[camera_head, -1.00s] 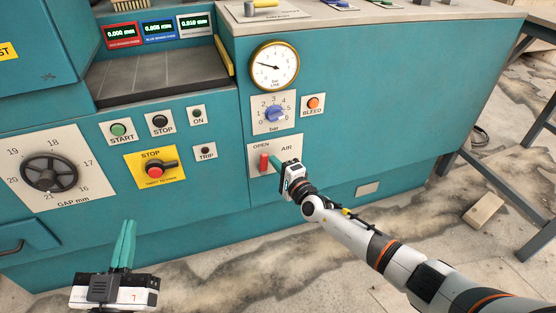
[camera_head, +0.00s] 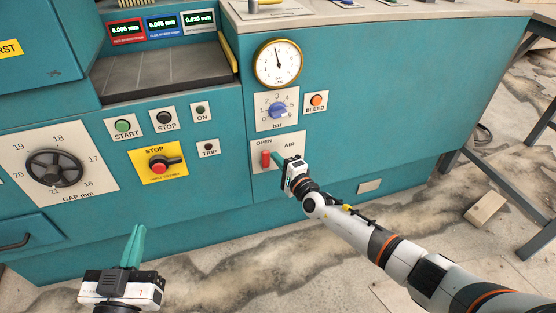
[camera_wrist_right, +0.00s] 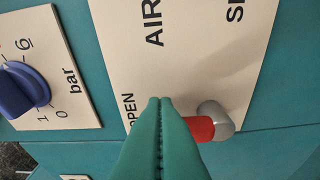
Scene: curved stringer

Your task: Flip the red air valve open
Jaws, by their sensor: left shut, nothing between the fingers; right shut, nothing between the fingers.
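The air valve's red lever (camera_head: 265,158) stands upright on the pale plate (camera_head: 292,144) marked OPEN and AIR. In the right wrist view the red lever (camera_wrist_right: 200,128) runs from a round grey pivot (camera_wrist_right: 215,119) towards the word OPEN, partly hidden by my fingers. My right gripper (camera_head: 275,157) is shut and empty, its green fingertips right beside the lever; I cannot tell whether they touch it. The right fingers (camera_wrist_right: 160,100) fill the lower middle of the wrist view. My left gripper (camera_head: 136,229) is shut and empty, pointing up in front of the machine at lower left.
Above the valve are a blue pressure knob (camera_head: 278,110), a round gauge (camera_head: 278,63) with its needle pointing about straight up, and a BLEED button (camera_head: 316,100). The yellow STOP switch plate (camera_head: 161,163) lies left.

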